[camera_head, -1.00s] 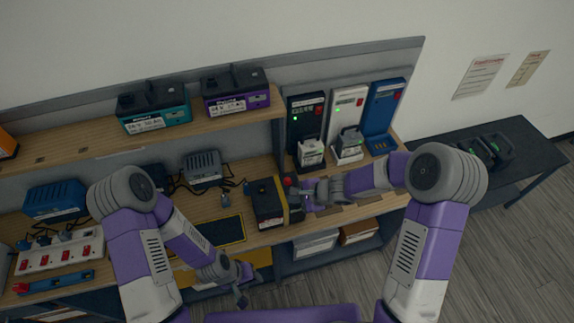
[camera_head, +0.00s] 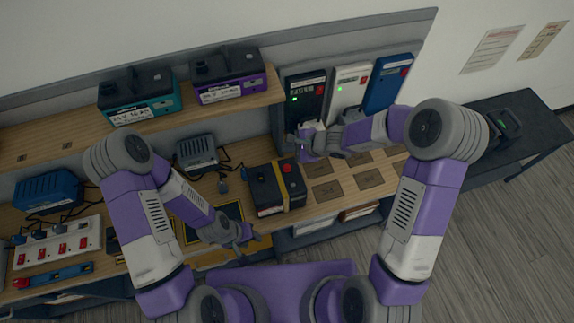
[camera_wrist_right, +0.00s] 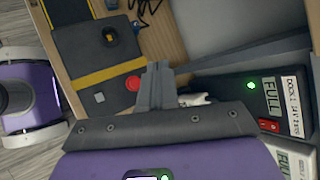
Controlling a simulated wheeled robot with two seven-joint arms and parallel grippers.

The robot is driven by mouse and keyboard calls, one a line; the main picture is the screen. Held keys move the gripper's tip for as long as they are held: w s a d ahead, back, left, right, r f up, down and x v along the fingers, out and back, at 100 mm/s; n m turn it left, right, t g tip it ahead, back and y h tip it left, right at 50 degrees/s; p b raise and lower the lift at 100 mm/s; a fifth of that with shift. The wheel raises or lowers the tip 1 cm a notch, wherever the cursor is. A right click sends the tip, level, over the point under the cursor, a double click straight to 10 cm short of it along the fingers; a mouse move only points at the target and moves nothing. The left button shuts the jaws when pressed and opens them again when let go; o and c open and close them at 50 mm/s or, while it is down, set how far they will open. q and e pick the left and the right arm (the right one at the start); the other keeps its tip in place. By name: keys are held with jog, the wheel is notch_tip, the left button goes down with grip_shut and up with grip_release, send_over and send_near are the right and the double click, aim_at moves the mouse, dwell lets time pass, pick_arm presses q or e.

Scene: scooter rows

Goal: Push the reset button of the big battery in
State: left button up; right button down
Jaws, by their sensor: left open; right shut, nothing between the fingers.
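The big battery (camera_head: 268,192) is a dark box with a yellow strap, standing on the bench. A red round button (camera_head: 286,167) is on its top near the back right; whether it is pressed in I cannot tell. In the right wrist view the battery (camera_wrist_right: 85,52) shows the red button (camera_wrist_right: 133,83), a small grey square (camera_wrist_right: 99,97) and a dark socket with orange. My right gripper (camera_head: 293,140) is shut and empty, behind and above the battery, apart from the button; its fingers (camera_wrist_right: 155,72) show in the wrist view. My left gripper (camera_head: 242,243) is open, low in front of the bench.
Black, white and blue chargers (camera_head: 384,84) stand at the back right; the black charger (camera_wrist_right: 235,95) reads FULL. Teal (camera_head: 138,97) and purple (camera_head: 228,76) batteries sit on the upper shelf. A power strip (camera_head: 58,247) is at left. Marked bench spots (camera_head: 368,178) right of the battery are bare.

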jog(key=b, duration=0.6)
send_over(289, 168)
notch_tip(289, 168, down, 8)
jog(key=shift+r, duration=0.25)
jog(key=shift+f+b, duration=0.5)
jog(key=shift+b, duration=0.25)
dwell(0.8)
jog(key=shift+f+b, duration=0.45)
jog(key=shift+b, duration=0.2)
jog(key=shift+f+b, duration=0.65)
jog(key=shift+b, duration=0.2)
dwell(0.7)
jog(key=shift+r, duration=0.1)
jog(key=shift+r+p, duration=0.9)
jog(key=shift+r, duration=0.1)
